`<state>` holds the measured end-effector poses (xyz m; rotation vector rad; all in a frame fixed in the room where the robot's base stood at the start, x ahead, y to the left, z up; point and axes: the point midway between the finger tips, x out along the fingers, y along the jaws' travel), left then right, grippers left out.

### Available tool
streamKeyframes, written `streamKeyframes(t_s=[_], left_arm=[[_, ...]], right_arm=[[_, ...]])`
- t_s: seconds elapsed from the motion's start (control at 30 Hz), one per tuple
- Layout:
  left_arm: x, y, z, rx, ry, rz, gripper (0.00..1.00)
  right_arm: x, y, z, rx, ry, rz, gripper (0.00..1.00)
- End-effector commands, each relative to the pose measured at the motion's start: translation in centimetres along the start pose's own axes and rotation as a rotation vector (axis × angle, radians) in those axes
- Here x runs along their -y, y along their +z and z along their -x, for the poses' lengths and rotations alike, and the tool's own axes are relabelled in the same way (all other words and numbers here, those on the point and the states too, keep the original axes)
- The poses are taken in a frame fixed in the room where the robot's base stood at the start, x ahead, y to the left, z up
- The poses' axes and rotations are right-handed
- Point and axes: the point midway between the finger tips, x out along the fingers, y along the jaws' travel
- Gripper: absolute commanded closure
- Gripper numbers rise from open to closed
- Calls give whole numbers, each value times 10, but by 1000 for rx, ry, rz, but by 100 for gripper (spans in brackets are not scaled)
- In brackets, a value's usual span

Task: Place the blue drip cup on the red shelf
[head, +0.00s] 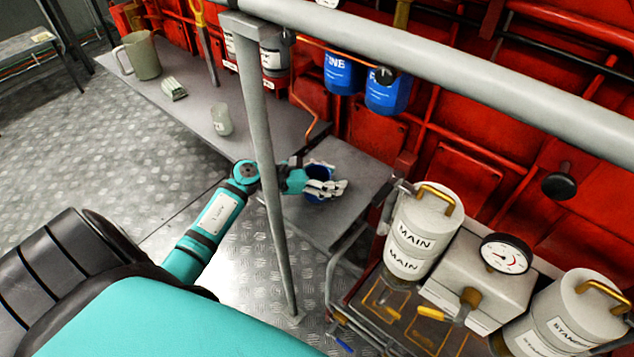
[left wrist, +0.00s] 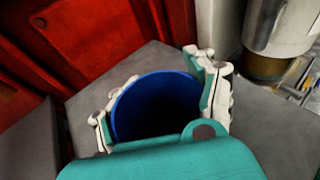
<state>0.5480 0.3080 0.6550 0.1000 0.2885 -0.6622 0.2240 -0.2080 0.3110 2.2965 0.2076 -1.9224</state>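The blue drip cup (head: 318,171) is at the grey bench's right part in the head view. My left gripper (head: 326,188) is around it and hides much of it. In the left wrist view, the cup's dark open mouth (left wrist: 158,105) sits between the two white-padded fingers of my left gripper (left wrist: 165,95). The fingers meet the cup on both sides, shut on it. Whether its base touches the bench cannot be told. Red wall structure (head: 462,170) stands behind; which part is the red shelf is unclear. My right gripper is not in view.
A grey post (head: 262,130) stands in front of my left arm, joined to a thick grey rail (head: 430,65). Two blue containers (head: 341,73) (head: 386,92) are at the red wall. A pale cup (head: 222,120) and a jug (head: 141,56) stand on the bench (head: 185,112). A MAIN canister (head: 424,230) is right.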

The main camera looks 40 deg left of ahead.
Motion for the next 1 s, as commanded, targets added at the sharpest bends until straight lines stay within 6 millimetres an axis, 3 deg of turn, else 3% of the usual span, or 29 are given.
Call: streamKeyframes(t_s=[0.3, 0.83, 0.87, 1.0], left_arm=[[0, 0, 0, -1, 0, 0, 81], [0, -1, 0, -1, 0, 0, 86], [0, -1, 0, -1, 0, 0, 91], [0, -1, 0, -1, 0, 0, 91]], right_arm=[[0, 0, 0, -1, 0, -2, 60], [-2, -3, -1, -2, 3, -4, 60], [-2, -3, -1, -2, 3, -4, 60], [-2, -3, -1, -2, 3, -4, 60]])
